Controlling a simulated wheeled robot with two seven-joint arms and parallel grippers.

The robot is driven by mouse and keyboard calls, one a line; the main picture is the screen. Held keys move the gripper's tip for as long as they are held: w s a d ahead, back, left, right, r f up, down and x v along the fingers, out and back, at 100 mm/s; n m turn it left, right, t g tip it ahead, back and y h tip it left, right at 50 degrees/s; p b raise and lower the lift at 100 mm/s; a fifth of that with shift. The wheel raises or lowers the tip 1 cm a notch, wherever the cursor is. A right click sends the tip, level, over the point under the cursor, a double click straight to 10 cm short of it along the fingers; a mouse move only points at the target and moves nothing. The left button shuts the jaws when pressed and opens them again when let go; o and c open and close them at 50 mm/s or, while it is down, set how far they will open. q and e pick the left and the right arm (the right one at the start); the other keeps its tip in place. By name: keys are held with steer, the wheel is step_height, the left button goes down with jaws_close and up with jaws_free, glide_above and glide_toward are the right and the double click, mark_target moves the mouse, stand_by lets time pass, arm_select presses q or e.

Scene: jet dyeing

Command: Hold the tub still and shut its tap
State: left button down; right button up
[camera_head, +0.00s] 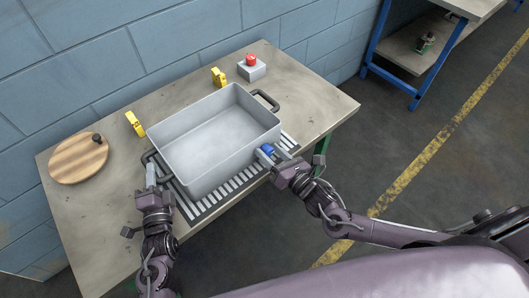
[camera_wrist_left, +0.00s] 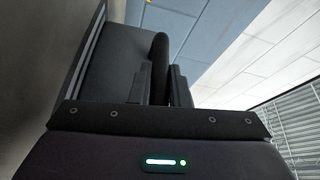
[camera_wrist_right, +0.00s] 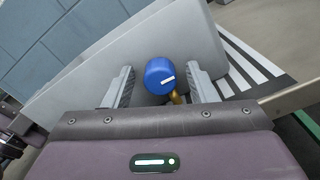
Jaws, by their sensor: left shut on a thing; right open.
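The grey tub (camera_head: 218,132) stands on a striped drain grate (camera_head: 232,185) on the workbench. It has a dark handle at each end. My left gripper (camera_head: 151,178) is shut on the near-left handle (camera_head: 148,160); the left wrist view shows the dark handle bar (camera_wrist_left: 160,65) between its fingers. The tap has a blue knob (camera_head: 267,149) with a white mark on the tub's right front side. In the right wrist view the blue knob (camera_wrist_right: 160,76) sits between the open fingers, with a bit of brass below it. My right gripper (camera_wrist_right: 160,88) is open around the knob, with gaps on both sides.
A round wooden board (camera_head: 78,160) with a dark knob lies at the left of the bench (camera_head: 95,215). A red button box (camera_head: 252,68) is at the back. The bench's right end is clear.

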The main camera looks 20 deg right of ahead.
steer(key=c, duration=1)
steer(key=shift+m, duration=0.4)
steer(key=m, duration=0.3)
steer(key=shift+m, duration=0.3)
steer(key=m, duration=0.4)
steer(key=shift+d+f+m, duration=0.1)
steer(key=shift+m, duration=0.2)
steer(key=m, duration=0.4)
steer(key=shift+f+m, duration=0.1)
steer(key=shift+m, duration=2.4)
